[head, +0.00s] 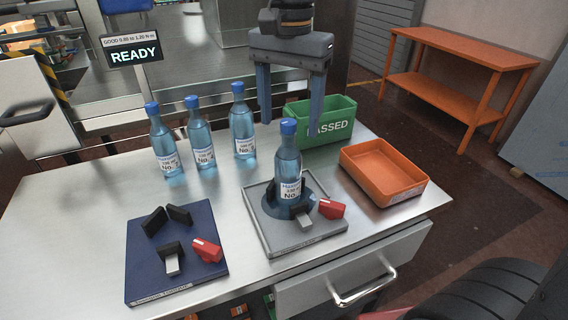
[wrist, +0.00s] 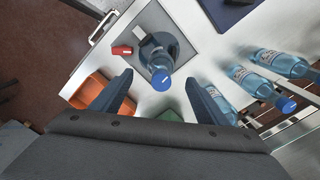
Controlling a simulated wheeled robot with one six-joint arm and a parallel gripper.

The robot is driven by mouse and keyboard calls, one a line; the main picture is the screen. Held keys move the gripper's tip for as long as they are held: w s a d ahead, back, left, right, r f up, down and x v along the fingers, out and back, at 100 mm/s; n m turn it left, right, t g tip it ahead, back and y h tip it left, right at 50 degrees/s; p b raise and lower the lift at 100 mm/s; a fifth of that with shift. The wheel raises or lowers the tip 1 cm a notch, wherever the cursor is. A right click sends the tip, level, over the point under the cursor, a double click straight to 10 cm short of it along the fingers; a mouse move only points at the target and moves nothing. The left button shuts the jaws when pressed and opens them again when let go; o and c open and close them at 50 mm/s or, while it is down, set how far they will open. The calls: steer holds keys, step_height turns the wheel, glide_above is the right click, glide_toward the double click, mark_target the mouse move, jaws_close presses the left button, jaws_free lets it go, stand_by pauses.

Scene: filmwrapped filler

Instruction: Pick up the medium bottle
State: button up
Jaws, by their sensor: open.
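Several similar clear-blue bottles with blue caps and white labels are in view; the small label print is not clear enough to tell which is medium. One bottle (head: 288,165) stands upright in the grey fixture (head: 325,237); it also shows in the wrist view (wrist: 160,62). Three more stand on the table: a left bottle (head: 163,145), a middle bottle (head: 201,138) and a right bottle (head: 243,128). My gripper (head: 290,114) is open and empty, pointing down. In the wrist view its fingertips (wrist: 159,80) lie either side of the fixture bottle's cap; contact cannot be told.
A dark blue fixture (head: 200,277) with black blocks and a red lever is at the front left, empty. A green bin (head: 340,112) marked PASSED and an orange tray (head: 385,185) stand at the right. A READY display (head: 135,55) rises behind. The table's left part is clear.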

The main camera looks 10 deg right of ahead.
mark_target(288, 147)
steer(key=shift+w+f, duration=0.2)
steer(key=shift+f, duration=0.15)
steer(key=shift+f+p, duration=0.65)
steer(key=shift+f, duration=2.95)
jaws_close()
steer(key=shift+r, duration=0.1)
